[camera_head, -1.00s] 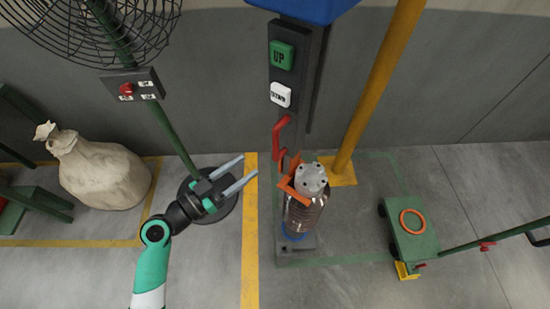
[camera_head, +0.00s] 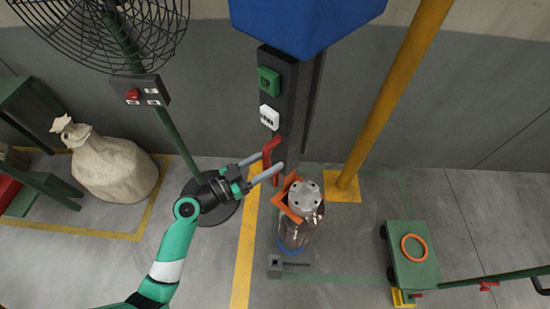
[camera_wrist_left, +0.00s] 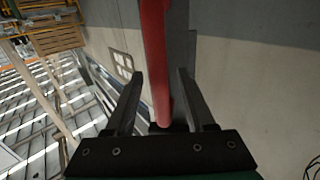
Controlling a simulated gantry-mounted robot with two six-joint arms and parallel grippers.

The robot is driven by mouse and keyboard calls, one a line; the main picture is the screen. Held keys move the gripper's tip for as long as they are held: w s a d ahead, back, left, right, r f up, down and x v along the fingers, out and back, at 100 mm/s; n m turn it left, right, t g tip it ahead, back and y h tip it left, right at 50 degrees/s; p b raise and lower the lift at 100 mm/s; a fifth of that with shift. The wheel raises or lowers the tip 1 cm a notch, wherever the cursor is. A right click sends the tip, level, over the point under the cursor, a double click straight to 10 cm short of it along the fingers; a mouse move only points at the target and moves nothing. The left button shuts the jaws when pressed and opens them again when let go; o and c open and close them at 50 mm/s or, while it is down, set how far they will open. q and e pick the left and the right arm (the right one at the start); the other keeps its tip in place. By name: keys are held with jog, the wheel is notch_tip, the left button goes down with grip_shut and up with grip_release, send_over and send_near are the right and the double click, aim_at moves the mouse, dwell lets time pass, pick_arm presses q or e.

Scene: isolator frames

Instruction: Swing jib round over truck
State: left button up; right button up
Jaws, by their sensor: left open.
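My left gripper (camera_head: 279,156) is open at the red handle (camera_head: 270,152) on the dark control post (camera_head: 292,105). In the left wrist view the red handle (camera_wrist_left: 155,60) runs between the two open fingers; I cannot tell whether they touch it. The post hangs below a blue housing (camera_head: 305,22), beside a yellow column (camera_head: 385,85). A metal cylinder with a flanged top (camera_head: 305,198) stands at the post's foot, with an orange bracket (camera_head: 281,201) around its upper part. A green flat truck (camera_head: 412,266) with an orange ring on it stands to the right. My right gripper is not in view.
A fan (camera_head: 105,25) on a green pole with a switch box (camera_head: 140,90) stands at left. Floor between the cylinder and the truck is clear.

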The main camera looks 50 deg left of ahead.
pick_arm(q)
jog(key=shift+s, duration=0.15)
jog(key=shift+c, duration=0.7)
grip_shut()
dwell(0.5)
